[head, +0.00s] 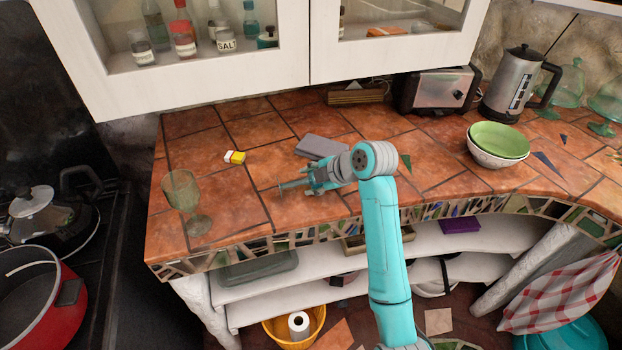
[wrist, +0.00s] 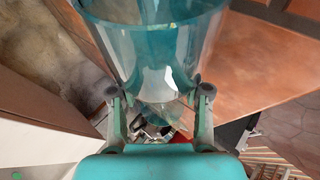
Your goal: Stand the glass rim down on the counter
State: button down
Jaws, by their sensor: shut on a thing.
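My gripper (head: 310,182) is over the middle of the counter (head: 240,205), left of my teal wrist. In the wrist view its two fingertips (wrist: 158,92) press on opposite sides of a clear, teal-tinted glass (wrist: 155,50). The glass widens toward the top of that picture, where its edge is cut off. In the head view the held thing shows only faintly at the fingertips, so I cannot tell which way its rim points or whether it touches the counter. A separate green stemmed goblet (head: 182,190) stands upright at the counter's front left.
Green and white bowls (head: 498,142), a toaster (head: 438,90) and a kettle (head: 517,85) stand farther right and back. Bare tiles lie between the goblet and my gripper.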

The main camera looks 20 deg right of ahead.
jog(key=shift+s+f, duration=0.1)
jog(key=shift+f, duration=0.25)
jog(key=shift+c, duration=2.2)
grip_release()
jog(key=shift+f, duration=0.1)
jog(key=shift+r, duration=0.2)
jog(key=shift+s+d+r, duration=0.15)
jog(key=shift+d+r, duration=0.05)
jog(key=shift+r, duration=0.15)
jog(key=v, duration=0.9)
jog(key=m, duration=0.9)
